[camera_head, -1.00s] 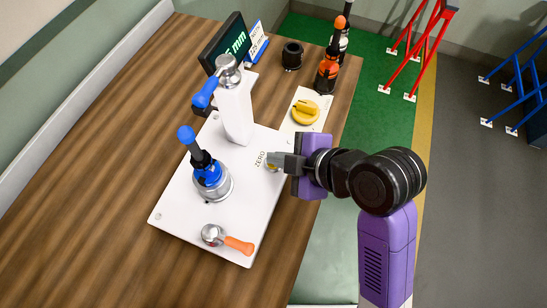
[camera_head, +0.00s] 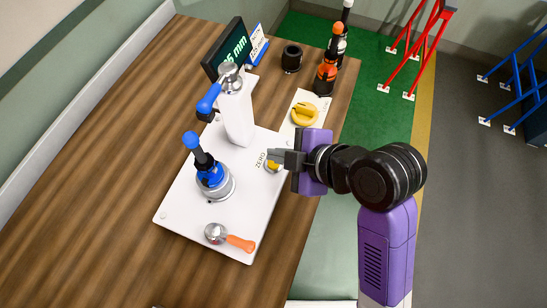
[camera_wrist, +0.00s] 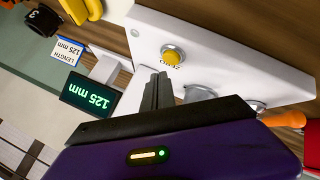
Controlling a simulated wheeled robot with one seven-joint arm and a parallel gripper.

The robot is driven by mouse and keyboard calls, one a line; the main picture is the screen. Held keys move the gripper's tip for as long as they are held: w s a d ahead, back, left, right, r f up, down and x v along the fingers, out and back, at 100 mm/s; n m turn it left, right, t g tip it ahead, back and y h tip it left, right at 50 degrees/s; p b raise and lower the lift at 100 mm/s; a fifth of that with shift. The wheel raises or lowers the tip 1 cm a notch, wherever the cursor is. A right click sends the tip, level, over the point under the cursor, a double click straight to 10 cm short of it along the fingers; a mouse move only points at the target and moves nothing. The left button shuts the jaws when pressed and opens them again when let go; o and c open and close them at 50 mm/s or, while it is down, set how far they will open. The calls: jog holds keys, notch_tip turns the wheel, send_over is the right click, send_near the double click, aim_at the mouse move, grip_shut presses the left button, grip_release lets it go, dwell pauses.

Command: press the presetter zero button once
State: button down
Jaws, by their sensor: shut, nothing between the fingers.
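The presetter is a white base plate (camera_head: 235,225) with a white column (camera_head: 236,115). Its zero button is a yellow cap in a metal ring (camera_head: 274,166), beside the printed ZERO label (camera_head: 260,158). In the wrist view the button (camera_wrist: 172,57) is fully visible. My gripper (camera_head: 270,156) is shut and empty, with its fingertips close to the button and partly covering it in the head view. In the wrist view the fingertips (camera_wrist: 155,72) appear just beside the button, with no clear contact. The display (camera_wrist: 90,94) reads 125 mm.
A blue-topped tool (camera_head: 208,170) stands in a metal holder on the plate. An orange-handled lever (camera_head: 235,242) is at its front. The wooden table (camera_head: 100,180) is clear at left.

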jog(key=shift+r+p, duration=1.85)
jog(key=shift+r, duration=0.45)
jog(key=shift+f, duration=0.1)
jog(key=w+r+m+t, duration=0.4)
jog(key=w+r, duration=0.1)
jog(key=s+d+m+t+h+b, duration=0.1)
jog(key=s+d+m+t+h, duration=0.15)
jog(key=d+m, duration=0.3)
jog(key=s+d+m+t+h, duration=0.1)
jog(key=s+d+m+t, duration=0.1)
jog(key=d+m+t, duration=0.3)
jog(key=s+d+f+m+h+b, duration=0.1)
jog(key=s+d+f, duration=0.1)
jog(key=s, duration=0.6)
jog(key=s+d+f+m+g+h+b, duration=0.1)
jog(key=s+d+f+m, duration=0.1)
jog(key=s, duration=0.6)
jog(key=s+d+f+m+g+h+b, duration=0.1)
jog(key=s+d+f+m, duration=0.1)
jog(key=s+d, duration=0.3)
jog(key=s+f, duration=0.1)
jog(key=s, duration=0.3)
jog(key=shift+d+f+h, duration=0.15)
jog(key=shift+f+h, duration=0.2)
